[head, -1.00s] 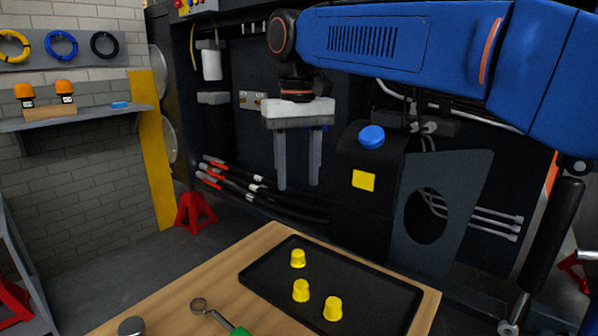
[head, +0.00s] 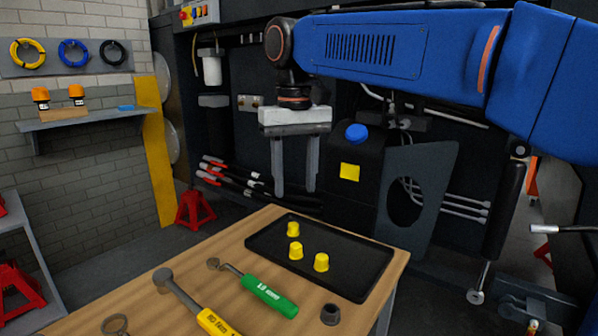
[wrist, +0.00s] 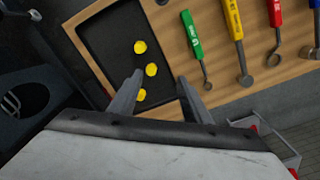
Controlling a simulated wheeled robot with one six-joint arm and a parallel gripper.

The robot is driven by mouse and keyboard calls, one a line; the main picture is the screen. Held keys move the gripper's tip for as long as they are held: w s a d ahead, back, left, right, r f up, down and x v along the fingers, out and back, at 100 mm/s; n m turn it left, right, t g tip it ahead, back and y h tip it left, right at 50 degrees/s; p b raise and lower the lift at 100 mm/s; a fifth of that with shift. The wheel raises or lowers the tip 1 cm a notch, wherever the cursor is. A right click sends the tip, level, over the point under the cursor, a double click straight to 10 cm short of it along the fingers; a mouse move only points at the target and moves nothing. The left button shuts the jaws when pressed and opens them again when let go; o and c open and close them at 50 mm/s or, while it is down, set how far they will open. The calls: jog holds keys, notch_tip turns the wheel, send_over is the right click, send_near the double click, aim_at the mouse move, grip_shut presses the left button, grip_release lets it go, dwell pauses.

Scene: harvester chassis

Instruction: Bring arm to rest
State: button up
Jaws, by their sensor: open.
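My gripper (head: 295,178) hangs from my blue arm, fingers pointing down and apart, with nothing between them. In the head view it is in front of the dark chassis, above and beyond the far edge of the workbench (head: 213,238). In the wrist view my gripper (wrist: 160,85) shows two separated grey fingers over the black tray (wrist: 112,38) and the bench. Several yellow caps (head: 295,251) stand on the black tray (head: 345,265), clear of the fingers.
A green-handled tool (head: 268,296) and a yellow-handled tool (head: 215,322) lie on the bench, with a dark round part (head: 331,314) near the tray. Red-ended hoses (head: 225,172), a dark box with a blue cap (head: 357,133) and a red jack stand (head: 194,208) are behind.

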jog(key=s+d+f+m+t, duration=0.1)
jog(key=s+d+f, duration=0.25)
jog(key=d, duration=0.55)
jog(key=s+d+f+m+t, duration=0.1)
jog(key=s+d+f, duration=0.3)
jog(key=d, duration=0.5)
jog(key=s+d+f+m+t, duration=0.1)
jog(key=s+d+f, duration=0.4)
jog(key=f, duration=0.4)
jog(key=s+d+f+m+t, duration=0.1)
jog(key=s+d+f, duration=0.5)
jog(key=f, duration=0.2)
jog(key=shift+s+d+f+t, duration=0.3)
jog(key=shift+d+f, duration=0.1)
